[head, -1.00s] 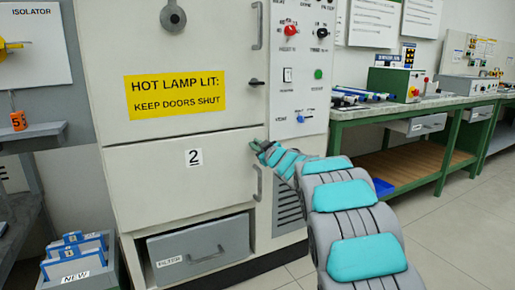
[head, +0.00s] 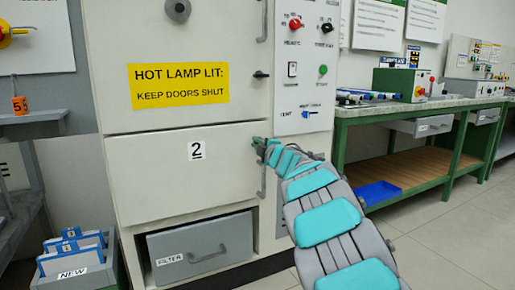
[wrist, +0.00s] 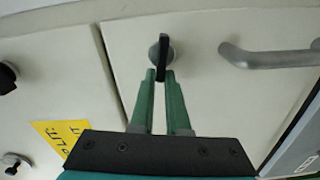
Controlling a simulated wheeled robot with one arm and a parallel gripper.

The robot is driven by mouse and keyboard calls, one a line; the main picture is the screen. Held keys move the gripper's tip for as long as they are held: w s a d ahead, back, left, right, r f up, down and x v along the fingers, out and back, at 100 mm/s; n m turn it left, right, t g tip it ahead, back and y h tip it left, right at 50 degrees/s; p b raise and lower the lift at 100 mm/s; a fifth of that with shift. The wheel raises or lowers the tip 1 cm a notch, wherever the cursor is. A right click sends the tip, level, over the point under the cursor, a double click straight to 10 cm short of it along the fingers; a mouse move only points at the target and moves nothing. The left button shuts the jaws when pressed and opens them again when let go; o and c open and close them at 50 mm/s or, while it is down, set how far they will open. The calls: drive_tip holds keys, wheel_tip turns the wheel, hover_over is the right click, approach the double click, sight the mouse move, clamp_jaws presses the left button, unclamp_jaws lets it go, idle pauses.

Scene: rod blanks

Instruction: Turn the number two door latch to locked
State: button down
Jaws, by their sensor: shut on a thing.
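The number two door (head: 150,180) is the lower pale door of the cabinet, marked with a "2" label (head: 197,150), and it looks closed. Its latch (wrist: 162,50) is a black lever on a round grey boss, seen in the wrist view near the door's edge. The lever points up and down in that view, roughly square to the door's grey handle (wrist: 265,57). My gripper (wrist: 160,75) is shut on the lever's near end, with its green fingertips on either side. In the head view my gripper (head: 258,142) hides this latch.
The upper door has its own black latch (head: 261,74) and a yellow "keep doors shut" sign (head: 180,86). A control panel (head: 306,60) stands to the right. A grey filter drawer (head: 200,250) is below. A green bench (head: 420,150) stands right, with open floor before it.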

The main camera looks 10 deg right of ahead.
drive_tip(key=shift+f+n+b, duration=0.3)
drive_tip(key=shift+n+b, duration=0.2)
drive_tip(key=shift+n, duration=0.5)
drive_tip(key=c, duration=0.9)
unclamp_jaws()
drive_tip(key=v, duration=0.7)
drive_tip(key=shift+s, duration=0.35)
drive_tip(key=shift+d, duration=0.1)
